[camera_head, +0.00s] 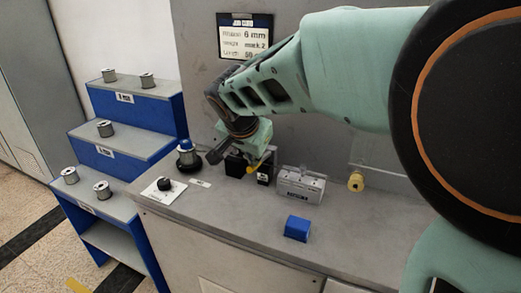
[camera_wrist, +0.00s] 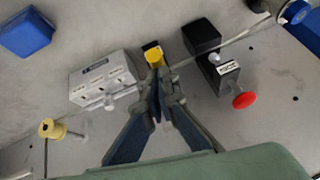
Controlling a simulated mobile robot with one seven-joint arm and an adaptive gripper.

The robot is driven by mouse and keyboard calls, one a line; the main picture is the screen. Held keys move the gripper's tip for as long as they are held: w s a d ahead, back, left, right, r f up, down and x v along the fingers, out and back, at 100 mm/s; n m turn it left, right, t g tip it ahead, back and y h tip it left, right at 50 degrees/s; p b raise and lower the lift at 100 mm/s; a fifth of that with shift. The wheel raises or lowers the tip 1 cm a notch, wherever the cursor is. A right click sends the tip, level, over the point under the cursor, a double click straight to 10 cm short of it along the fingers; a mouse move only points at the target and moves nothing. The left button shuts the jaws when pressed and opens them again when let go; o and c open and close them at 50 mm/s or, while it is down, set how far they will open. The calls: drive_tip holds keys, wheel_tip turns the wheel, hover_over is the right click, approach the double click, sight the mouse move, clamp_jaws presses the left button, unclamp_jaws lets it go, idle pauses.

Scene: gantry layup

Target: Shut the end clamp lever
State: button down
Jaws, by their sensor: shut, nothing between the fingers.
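A small yellow lever (camera_wrist: 154,54) sits on a small dark block between a black box and a grey block, and I take it for the end clamp lever. The lever also shows in the head view (camera_head: 257,163), partly below my gripper. My gripper (camera_wrist: 160,76) is shut and empty. Its fingertips overlap the near side of the yellow lever in the wrist view; I cannot tell whether they touch. In the head view my wrist hangs over this spot and the fingertips are hard to make out.
The black box (camera_wrist: 203,42) carries a red knob (camera_wrist: 244,100). The grey labelled block (camera_head: 300,185), a yellow knob (camera_head: 356,181) and a blue-topped post (camera_head: 187,158) stand along the bench. A thin line runs between fixtures. A blue block (camera_head: 297,228) lies in front. Spool shelves (camera_head: 138,155) stand left.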

sight(251, 172)
drive_tip(key=shift+s+a+f+t+b, duration=0.15)
drive_tip(key=shift+f+b, duration=0.25)
drive_tip(key=shift+b, duration=0.65)
drive_tip(key=shift+s+d+f+t+b, duration=0.1)
drive_tip(key=shift+f+t+b, duration=0.2)
drive_tip(key=shift+b, duration=0.8)
drive_tip(key=shift+s+a+f+t+b, duration=0.15)
drive_tip(key=shift+f+b, duration=0.3)
drive_tip(key=shift+b, duration=0.6)
drive_tip(key=b, duration=0.1)
drive_tip(key=f+b, duration=0.1)
drive_tip(key=b, duration=0.1)
drive_tip(key=shift+s+f, duration=0.15)
drive_tip(key=shift+s, duration=0.1)
